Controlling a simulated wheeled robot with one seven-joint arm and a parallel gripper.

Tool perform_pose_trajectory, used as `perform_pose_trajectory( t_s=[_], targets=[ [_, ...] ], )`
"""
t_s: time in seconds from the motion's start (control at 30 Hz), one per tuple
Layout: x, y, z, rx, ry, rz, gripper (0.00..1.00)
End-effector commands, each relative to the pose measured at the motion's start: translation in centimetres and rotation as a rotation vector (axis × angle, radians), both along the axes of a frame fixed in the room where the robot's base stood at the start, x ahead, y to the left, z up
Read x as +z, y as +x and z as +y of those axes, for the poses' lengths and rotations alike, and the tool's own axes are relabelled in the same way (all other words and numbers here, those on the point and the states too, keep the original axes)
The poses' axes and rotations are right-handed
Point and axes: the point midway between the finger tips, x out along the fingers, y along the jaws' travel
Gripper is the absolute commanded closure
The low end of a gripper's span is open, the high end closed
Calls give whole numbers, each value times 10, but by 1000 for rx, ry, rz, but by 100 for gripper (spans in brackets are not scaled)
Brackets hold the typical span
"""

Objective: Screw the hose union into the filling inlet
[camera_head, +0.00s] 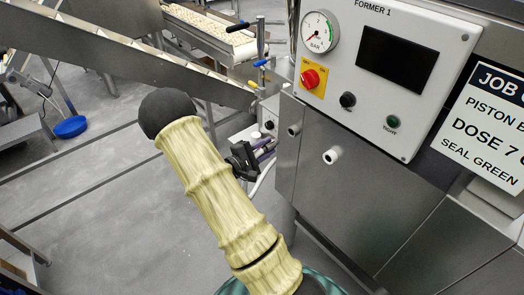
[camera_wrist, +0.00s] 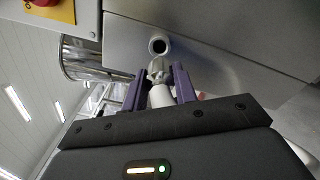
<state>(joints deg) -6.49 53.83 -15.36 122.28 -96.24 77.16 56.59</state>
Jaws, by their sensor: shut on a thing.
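My gripper (camera_wrist: 159,72) is shut on the pale hose union (camera_wrist: 157,69), which sits between its two purple fingers. A white hose (camera_wrist: 161,95) runs back from the union toward the gripper body. The filling inlet, a white ring with a dark open bore (camera_wrist: 158,45), is on the steel front just beyond the union. Its mouth shows uncovered, and the union appears apart from it. In the head view, my gripper (camera_head: 265,150) is small and partly hidden behind my sleeved arm.
The control panel (camera_head: 390,65) has a gauge, a red knob (camera_head: 310,78), a dark screen and a green button. A job sign (camera_head: 490,125) hangs at the right. A conveyor (camera_head: 215,35) and steel beam lie behind. A blue bowl (camera_head: 71,127) is on the floor at left.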

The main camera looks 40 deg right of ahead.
Motion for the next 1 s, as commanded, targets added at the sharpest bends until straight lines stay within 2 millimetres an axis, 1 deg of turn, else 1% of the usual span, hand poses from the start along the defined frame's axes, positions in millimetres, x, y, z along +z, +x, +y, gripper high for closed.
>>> perform_pose_trajectory(
  t_s=[0.03,0.2,0.53,0.63,0.83,1.0],
  targets=[
    [0,0,-6,-4,-1,-1,96],
    [0,-1,-21,-8,-1,-1,96],
    [0,2,-44,-5,-1,-1,96],
    [0,3,-46,-3,-1,-1,96],
    [1,6,-42,8,0,0,96],
    [1,5,-43,5,-1,0,96]
  ],
)
